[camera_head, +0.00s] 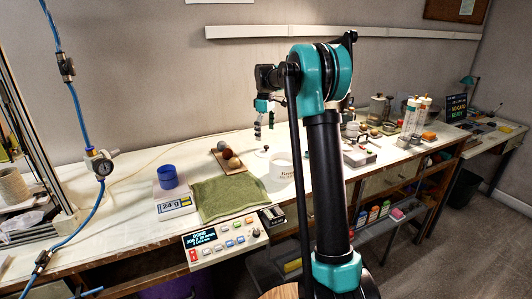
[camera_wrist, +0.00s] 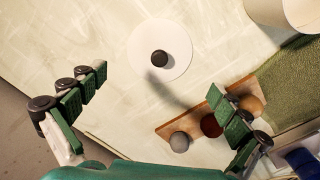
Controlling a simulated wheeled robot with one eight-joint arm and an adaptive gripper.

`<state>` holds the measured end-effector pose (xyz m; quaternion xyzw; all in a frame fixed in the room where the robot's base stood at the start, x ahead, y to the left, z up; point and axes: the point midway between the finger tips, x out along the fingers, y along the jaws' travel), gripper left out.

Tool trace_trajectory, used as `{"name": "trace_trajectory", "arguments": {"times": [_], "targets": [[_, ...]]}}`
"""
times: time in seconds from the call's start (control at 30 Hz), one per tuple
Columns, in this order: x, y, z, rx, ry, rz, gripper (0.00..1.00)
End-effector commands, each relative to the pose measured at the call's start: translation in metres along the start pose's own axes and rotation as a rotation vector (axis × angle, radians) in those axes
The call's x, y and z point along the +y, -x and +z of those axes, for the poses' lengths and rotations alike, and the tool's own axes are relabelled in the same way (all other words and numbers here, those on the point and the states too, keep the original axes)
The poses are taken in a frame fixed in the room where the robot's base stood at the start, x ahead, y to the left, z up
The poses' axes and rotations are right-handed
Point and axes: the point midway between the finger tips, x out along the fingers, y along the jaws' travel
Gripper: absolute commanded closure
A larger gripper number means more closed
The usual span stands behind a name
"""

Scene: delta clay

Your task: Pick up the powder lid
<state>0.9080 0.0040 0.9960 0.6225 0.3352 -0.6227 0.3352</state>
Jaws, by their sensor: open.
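The powder lid (camera_wrist: 142,60), a flat white disc with a dark round knob, lies on the pale bench top in the wrist view. In the head view it shows small beneath my gripper (camera_head: 260,130), left of my arm. In the wrist view my gripper (camera_wrist: 165,108) has its green-padded fingers spread wide with nothing between them. The lid lies ahead of the fingertips, apart from them. A shadow falls on the bench just below the lid.
A wooden strip (camera_wrist: 170,128) with several balls lies near the right finger. A white tub (camera_head: 281,170) and a green towel (camera_head: 232,198) are close by. A blue cup (camera_head: 167,177) stands further left. Bench around the lid is clear.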

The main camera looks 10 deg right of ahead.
Motion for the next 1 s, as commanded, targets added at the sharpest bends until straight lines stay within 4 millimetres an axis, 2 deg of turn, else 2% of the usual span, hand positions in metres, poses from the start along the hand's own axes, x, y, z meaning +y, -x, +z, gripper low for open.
{"name": "trace_trajectory", "arguments": {"times": [0.27, 0.5, 0.6, 0.87, 1.0], "targets": [[0.000, -0.020, 0.001, 0.000, -0.001, 0.000, 0.00], [0.002, -0.053, 0.004, 0.000, -0.001, 0.000, 0.00], [0.002, -0.061, 0.004, 0.000, -0.001, 0.000, 0.00], [0.001, -0.064, 0.004, 0.000, -0.001, 0.000, 0.00], [0.001, -0.064, 0.004, 0.000, -0.001, 0.000, 0.16]]}}
